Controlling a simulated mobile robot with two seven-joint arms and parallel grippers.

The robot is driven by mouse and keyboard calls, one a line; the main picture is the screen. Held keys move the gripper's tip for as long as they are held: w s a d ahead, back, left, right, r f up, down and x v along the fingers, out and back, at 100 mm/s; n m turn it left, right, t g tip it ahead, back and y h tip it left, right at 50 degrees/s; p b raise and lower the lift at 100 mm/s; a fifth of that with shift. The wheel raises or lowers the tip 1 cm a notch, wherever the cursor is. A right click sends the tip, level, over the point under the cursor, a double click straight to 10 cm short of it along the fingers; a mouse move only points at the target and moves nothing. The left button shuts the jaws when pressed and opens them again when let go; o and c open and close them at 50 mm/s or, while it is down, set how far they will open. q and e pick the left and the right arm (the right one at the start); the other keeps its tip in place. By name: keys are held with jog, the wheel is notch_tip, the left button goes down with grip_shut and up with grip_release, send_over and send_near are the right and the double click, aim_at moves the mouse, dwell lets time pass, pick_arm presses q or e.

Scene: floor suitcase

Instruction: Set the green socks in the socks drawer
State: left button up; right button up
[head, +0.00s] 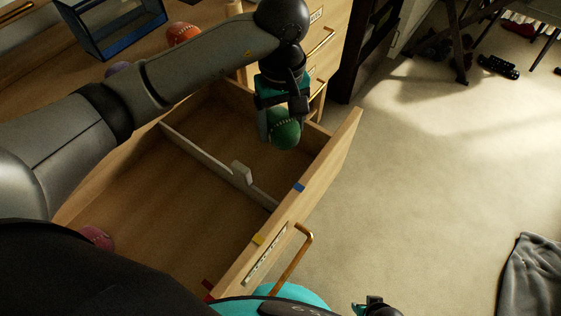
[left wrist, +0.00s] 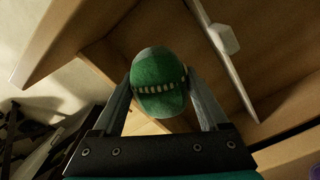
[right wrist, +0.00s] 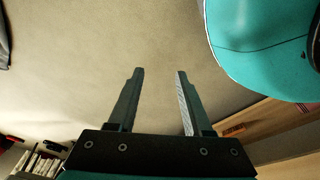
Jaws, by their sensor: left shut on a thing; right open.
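The green socks (head: 285,130) are a rolled ball with a pale stitched band. My left gripper (head: 276,124) is shut on them and holds them over the far compartment of the open drawer (head: 334,152). In the left wrist view the green socks (left wrist: 158,84) sit between the two fingers of the left gripper (left wrist: 160,92), with the drawer's inside behind them. A pale divider (head: 205,160) with a raised tab splits the drawer. Both compartments look empty where they show. My right gripper (right wrist: 155,75) is open and empty above the carpet in its wrist view.
A red-orange ball (head: 183,33), a purple ball (head: 117,69) and a blue-framed box (head: 112,25) are on the wooden top. A pink-red ball (head: 96,238) is at lower left. A grey cloth (head: 532,275) lies on the carpet at right. The carpet between is clear.

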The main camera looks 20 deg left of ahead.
pick_arm(q)
jog(key=b, duration=0.2)
send_over(282, 171)
notch_tip(282, 171, down, 9)
jog(key=shift+r, duration=0.1)
jog(key=shift+f+b, duration=0.5)
jog(key=shift+f, duration=0.5)
notch_tip(282, 171, down, 2)
jog(key=shift+b, duration=0.35)
jog(key=shift+f, duration=0.3)
pick_arm(e)
jog(key=w+a+r, duration=0.3)
jog(key=w+r, duration=0.1)
jog(key=r, duration=0.3)
jog(key=shift+w+a+r, duration=0.15)
jog(key=shift+w+a, duration=0.05)
jog(key=shift+w, duration=0.05)
jog(key=shift+w, duration=0.1)
pick_arm(q)
jog(key=shift+f, duration=0.15)
jog(key=o, duration=1.2)
jog(key=shift+o, duration=0.2)
pick_arm(e)
jog(key=shift+w+r, duration=0.1)
jog(key=shift+r, duration=0.15)
